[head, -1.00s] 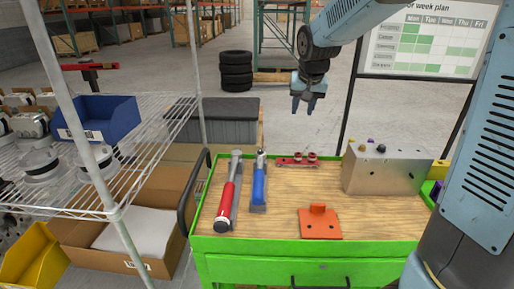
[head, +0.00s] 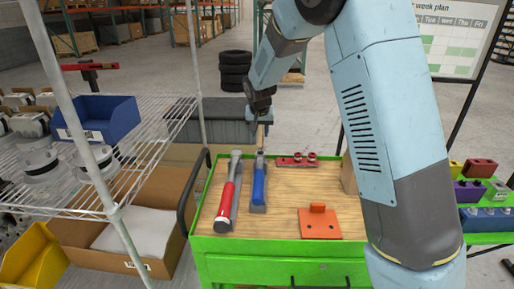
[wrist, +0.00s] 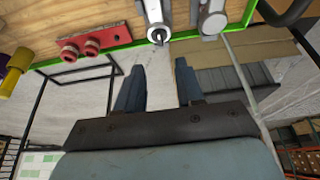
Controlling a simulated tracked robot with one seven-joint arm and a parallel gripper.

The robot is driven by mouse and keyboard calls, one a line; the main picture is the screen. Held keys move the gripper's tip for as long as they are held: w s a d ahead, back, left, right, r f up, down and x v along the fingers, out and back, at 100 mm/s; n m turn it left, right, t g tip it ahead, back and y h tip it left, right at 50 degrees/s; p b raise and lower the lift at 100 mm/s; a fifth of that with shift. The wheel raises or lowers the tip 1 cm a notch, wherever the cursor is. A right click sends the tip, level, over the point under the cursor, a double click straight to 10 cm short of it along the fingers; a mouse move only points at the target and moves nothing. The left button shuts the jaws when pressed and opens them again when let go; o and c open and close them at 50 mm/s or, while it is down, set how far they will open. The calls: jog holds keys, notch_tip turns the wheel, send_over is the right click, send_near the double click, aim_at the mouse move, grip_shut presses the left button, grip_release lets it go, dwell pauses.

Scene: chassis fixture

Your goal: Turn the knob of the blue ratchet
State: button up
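The blue ratchet (head: 258,186) lies on the wooden top of the green cart, its blue handle toward me and its head at the far end. In the wrist view its metal head (wrist: 157,30) shows at the top edge, beyond my fingers. My gripper (head: 262,128) is above the far edge of the cart, near the ratchet's head. In the wrist view my gripper (wrist: 158,85) has its two fingers apart with nothing between them. The knob is too small to make out clearly.
A red-handled hammer (head: 229,192) lies just left of the ratchet. A red piece with two knobs (head: 296,160) lies to its right, and an orange plate (head: 320,222) nearer. A wire shelf (head: 100,190) stands left of the cart. My arm hides most of the metal block.

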aim_at(260, 150)
jog(key=x, duration=1)
jog(key=shift+w+f, duration=0.1)
jog(key=shift+c, duration=0.4)
grip_shut()
